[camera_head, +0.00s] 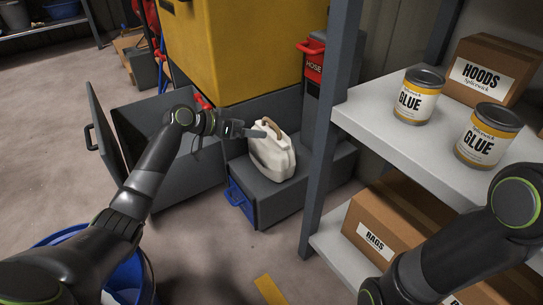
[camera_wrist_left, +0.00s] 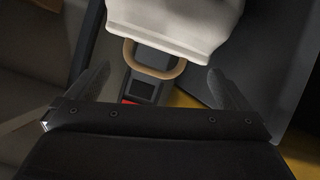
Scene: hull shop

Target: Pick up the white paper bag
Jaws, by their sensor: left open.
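The white paper bag (camera_head: 272,160) stands upright on a low dark grey box, with a tan handle (camera_head: 268,127) at its top. In the left wrist view the bag (camera_wrist_left: 175,22) fills the upper middle, and its tan looped handle (camera_wrist_left: 150,72) hangs into view between the two fingers. My left gripper (camera_head: 254,131) is open at the bag's top, beside the handle; its spread fingers also show in the left wrist view (camera_wrist_left: 160,82). I cannot tell whether a finger touches the bag. My right gripper is out of view; only part of its arm shows at lower right.
The grey box (camera_head: 281,203) under the bag has a blue handle. A shelf (camera_head: 380,117) with glue cans (camera_head: 418,97) and cardboard boxes stands close on the right. A yellow cabinet (camera_head: 235,50) rises behind. An open grey drawer (camera_head: 190,178) is left; a blue bucket (camera_head: 133,275) is at front left.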

